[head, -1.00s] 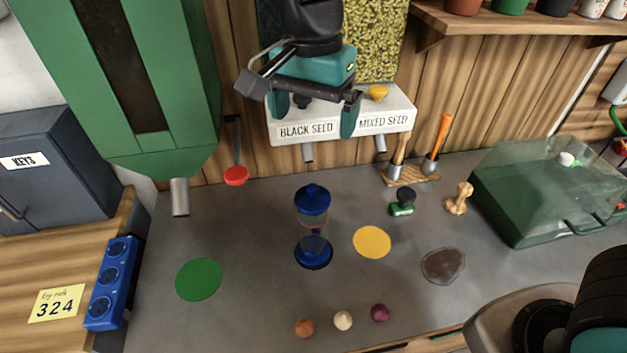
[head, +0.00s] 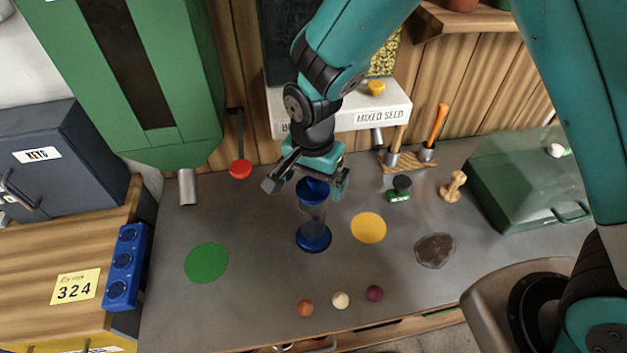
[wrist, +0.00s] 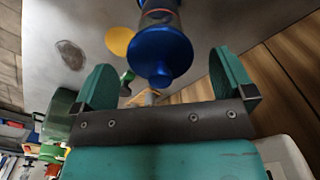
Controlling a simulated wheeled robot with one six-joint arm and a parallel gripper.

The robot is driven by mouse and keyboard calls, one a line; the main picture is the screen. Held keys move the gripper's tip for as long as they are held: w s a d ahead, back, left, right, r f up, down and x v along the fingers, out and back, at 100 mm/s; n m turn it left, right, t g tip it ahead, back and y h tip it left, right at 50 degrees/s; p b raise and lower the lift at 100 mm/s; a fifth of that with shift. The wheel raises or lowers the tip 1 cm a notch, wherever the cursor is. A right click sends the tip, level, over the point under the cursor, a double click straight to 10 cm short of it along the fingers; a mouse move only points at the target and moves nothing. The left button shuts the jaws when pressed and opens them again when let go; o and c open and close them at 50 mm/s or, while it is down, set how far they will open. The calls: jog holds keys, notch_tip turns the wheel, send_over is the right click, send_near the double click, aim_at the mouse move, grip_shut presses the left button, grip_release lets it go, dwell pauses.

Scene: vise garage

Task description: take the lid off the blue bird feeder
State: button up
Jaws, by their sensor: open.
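The blue bird feeder (head: 314,214) stands upright on the grey counter, with a clear tube, a blue base and a blue lid (head: 313,190) on top. In the wrist view the lid (wrist: 160,55) shows with its knob facing the camera, ahead of and between the fingers. My gripper (head: 308,185) is open and empty, just above and behind the lid in the head view. In the wrist view my gripper (wrist: 166,85) has its two teal fingers spread wide on either side of the lid, apart from it. One finger partly overlaps the lid's surroundings in the head view.
A green disc (head: 206,263) and a yellow disc (head: 368,228) lie beside the feeder. Three small balls, one being cream (head: 340,300), lie in front. The seed dispenser box (head: 385,115) hangs behind. A green stamp (head: 399,188) stands to the right.

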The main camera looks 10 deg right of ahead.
jog(key=shift+f, duration=0.45)
jog(key=shift+c, duration=0.5)
jog(key=c, duration=0.9)
jog(key=shift+r, duration=0.1)
